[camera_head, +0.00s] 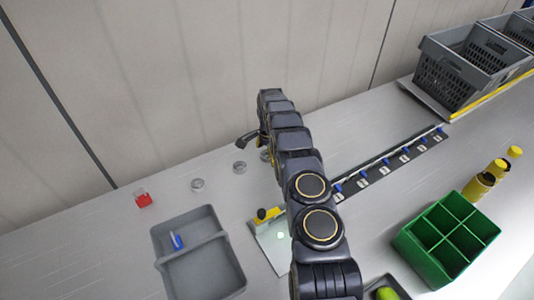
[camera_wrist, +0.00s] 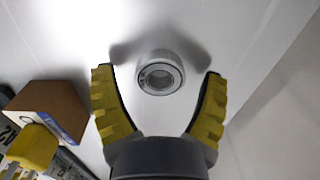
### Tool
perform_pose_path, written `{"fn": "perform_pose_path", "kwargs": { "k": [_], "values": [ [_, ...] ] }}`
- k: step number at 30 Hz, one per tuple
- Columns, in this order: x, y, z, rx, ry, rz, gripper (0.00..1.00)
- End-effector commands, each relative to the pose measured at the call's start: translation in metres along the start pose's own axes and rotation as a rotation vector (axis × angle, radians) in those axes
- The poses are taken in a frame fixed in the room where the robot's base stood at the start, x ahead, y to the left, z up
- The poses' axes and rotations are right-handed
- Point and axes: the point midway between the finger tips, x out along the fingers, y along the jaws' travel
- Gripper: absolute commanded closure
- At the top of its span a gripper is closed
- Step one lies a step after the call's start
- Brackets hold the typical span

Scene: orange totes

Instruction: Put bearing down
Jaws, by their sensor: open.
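A small silver ring-shaped bearing (camera_wrist: 160,77) sits on the light grey table, between and slightly ahead of the yellow-padded fingers of my gripper (camera_wrist: 158,72) in the wrist view. The fingers are spread wide, with a gap on each side of the bearing. In the head view my gripper (camera_head: 258,142) is at the far side of the table, partly hidden by my arm. A bearing (camera_head: 265,155) shows partly beside it. Two more metal rings, one nearer (camera_head: 239,167) and one farther left (camera_head: 197,184), lie on the table.
A red block (camera_head: 144,200) and a grey two-part tray (camera_head: 157,241) are on the left. A green divided bin (camera_head: 408,246), yellow bottles (camera_head: 482,187) and a blue-knobbed rail (camera_head: 388,163) are on the right. A brown box (camera_wrist: 52,100) lies close left in the wrist view.

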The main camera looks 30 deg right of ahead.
Motion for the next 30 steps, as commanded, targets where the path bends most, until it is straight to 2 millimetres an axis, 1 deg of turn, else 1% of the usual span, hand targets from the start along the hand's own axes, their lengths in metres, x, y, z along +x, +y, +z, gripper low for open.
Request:
{"fn": "perform_pose_path", "kwargs": {
  "k": [4, 8, 11, 18, 21, 24, 30],
  "values": [
    [-0.005, -0.001, 0.0, 0.0, 0.001, -0.001, 0.25],
    [-0.019, -0.001, -0.001, 0.0, 0.002, -0.002, 0.25],
    [-0.035, -0.001, 0.0, 0.0, 0.001, -0.002, 0.25],
    [-0.088, -0.002, 0.0, 0.0, 0.003, -0.005, 0.25],
    [-0.107, -0.001, -0.001, 0.0, 0.002, -0.003, 0.25],
    [-0.118, -0.001, 0.0, -0.001, 0.002, -0.003, 0.25],
    [-0.129, 0.001, 0.004, -0.018, 0.0, 0.002, 0.25]
  ]
}}
